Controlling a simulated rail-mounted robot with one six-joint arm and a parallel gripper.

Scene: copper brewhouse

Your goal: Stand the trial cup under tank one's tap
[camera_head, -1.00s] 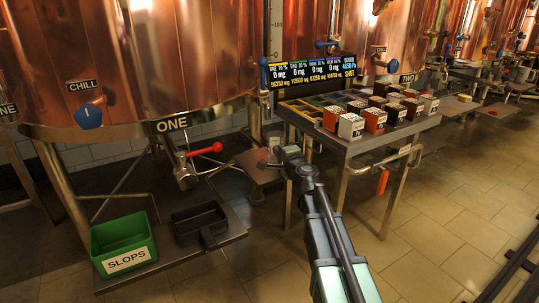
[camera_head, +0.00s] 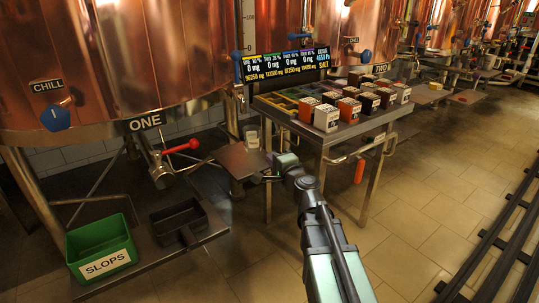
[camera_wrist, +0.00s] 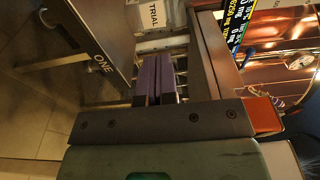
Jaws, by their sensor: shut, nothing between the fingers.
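The trial cup is a small pale cup (camera_head: 251,137) at the back of a brown side shelf (camera_head: 238,164), right of tank one. In the wrist view a pale block-shaped thing marked TRIAL (camera_wrist: 150,16) shows beyond the fingers, cut by the top edge. Tank one's tap (camera_head: 161,172), with a red lever (camera_head: 181,147), hangs above a black tray (camera_head: 180,223). My gripper (camera_head: 264,178) is by the shelf's right front edge, shut and empty, apart from the cup. Its dark fingers (camera_wrist: 167,80) lie together in the wrist view.
A green SLOPS bin (camera_head: 101,252) stands left of the black tray on a low platform (camera_head: 205,237). A steel table (camera_head: 345,133) with several labelled blocks and a display board (camera_head: 287,66) stands to the right. Floor in front is clear up to the rails (camera_head: 490,235).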

